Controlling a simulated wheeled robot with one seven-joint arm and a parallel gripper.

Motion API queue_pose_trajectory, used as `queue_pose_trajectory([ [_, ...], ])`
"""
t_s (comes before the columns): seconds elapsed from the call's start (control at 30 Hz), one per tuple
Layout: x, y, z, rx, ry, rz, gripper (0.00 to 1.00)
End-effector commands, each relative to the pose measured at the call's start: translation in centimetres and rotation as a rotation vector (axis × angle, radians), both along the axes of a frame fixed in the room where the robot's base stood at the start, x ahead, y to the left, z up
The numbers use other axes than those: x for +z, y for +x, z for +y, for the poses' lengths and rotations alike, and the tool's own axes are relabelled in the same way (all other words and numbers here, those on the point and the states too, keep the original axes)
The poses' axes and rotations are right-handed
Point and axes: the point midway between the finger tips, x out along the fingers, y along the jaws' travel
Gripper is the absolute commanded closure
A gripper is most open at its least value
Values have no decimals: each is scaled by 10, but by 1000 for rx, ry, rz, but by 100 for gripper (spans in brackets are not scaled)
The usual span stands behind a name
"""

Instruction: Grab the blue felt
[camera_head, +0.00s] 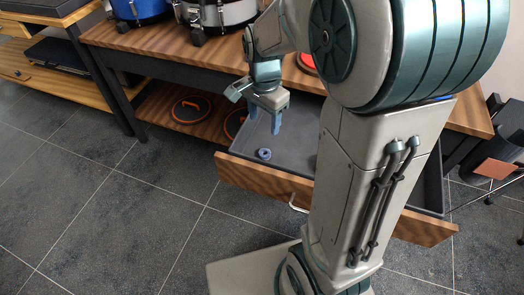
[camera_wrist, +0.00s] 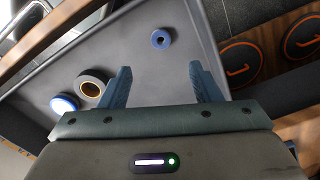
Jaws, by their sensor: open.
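A small blue ring-shaped piece, which looks like the blue felt (camera_head: 264,154), lies in the open grey drawer near its left end. In the wrist view the blue felt (camera_wrist: 161,39) lies beyond the fingertips, roughly centred between them. My gripper (camera_head: 264,119) is above the drawer with its fingers pointing down. In the wrist view my gripper (camera_wrist: 160,70) is open, with nothing between the fingers.
The drawer (camera_wrist: 115,40) also holds a dark roll with a tan core (camera_wrist: 92,84) and a white disc with a blue rim (camera_wrist: 64,104). Drums (camera_head: 218,14) stand on the wooden table (camera_head: 165,45). Round black-and-orange items (camera_head: 190,109) lie on the lower shelf. My arm hides much of the drawer.

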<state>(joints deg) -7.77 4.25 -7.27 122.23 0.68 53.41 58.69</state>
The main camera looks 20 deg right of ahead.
Motion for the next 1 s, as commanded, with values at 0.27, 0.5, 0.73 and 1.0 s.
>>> queue_pose_trajectory([
  [0.27,-55,-1,-2,-4,-1,7,43],
  [0.5,-81,-1,-2,-2,-1,3,43],
  [0.73,-98,-1,0,1,0,4,43],
  [1.0,-134,0,0,2,0,4,43],
])
